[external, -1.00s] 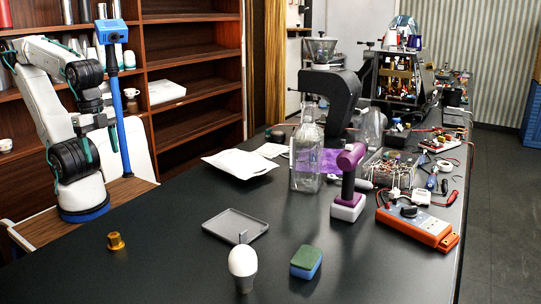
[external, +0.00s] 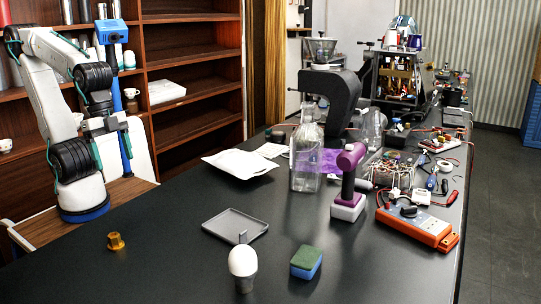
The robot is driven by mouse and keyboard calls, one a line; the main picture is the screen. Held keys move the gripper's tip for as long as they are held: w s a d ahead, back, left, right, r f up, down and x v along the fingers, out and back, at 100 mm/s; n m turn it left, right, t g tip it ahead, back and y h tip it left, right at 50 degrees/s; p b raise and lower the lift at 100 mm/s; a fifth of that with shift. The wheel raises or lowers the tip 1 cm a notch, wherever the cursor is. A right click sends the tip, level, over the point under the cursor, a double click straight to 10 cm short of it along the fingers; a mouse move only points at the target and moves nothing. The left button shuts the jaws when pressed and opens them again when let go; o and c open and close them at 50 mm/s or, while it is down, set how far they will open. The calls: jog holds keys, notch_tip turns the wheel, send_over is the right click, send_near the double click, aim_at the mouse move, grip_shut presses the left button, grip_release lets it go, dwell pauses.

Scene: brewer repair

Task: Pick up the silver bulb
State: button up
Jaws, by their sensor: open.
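The silver bulb (external: 243,261) stands upright on the near part of the black table, with its white globe up and its silver base down. It is in front of a flat grey tray (external: 222,234). My gripper (external: 116,124) is at the left, beside the table's left edge, far from the bulb. It is open and small in the picture, and I see nothing in it.
A green and blue sponge (external: 306,262) lies right of the bulb. A brass-coloured piece (external: 116,241) stands to its left. A purple and white drill (external: 349,185) and a glass bottle (external: 306,160) stand farther back. The table (external: 175,262) is bare between brass piece and bulb.

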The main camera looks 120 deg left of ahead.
jog(key=w+d+f+t, duration=0.1)
jog(key=w+d+t, duration=0.1)
jog(key=w, duration=0.8)
jog(key=w+d+f+t, duration=0.1)
jog(key=w+t, duration=0.2)
jog(key=w, duration=0.7)
jog(key=t, duration=0.5)
send_near(243, 265)
jog(key=f, duration=0.1)
jog(key=a+f, duration=0.1)
jog(key=f, duration=0.1)
jog(key=shift+a, duration=0.3)
jog(key=x, duration=0.8)
jog(key=shift+w+a, duration=0.2)
jog(key=c, duration=1.1)
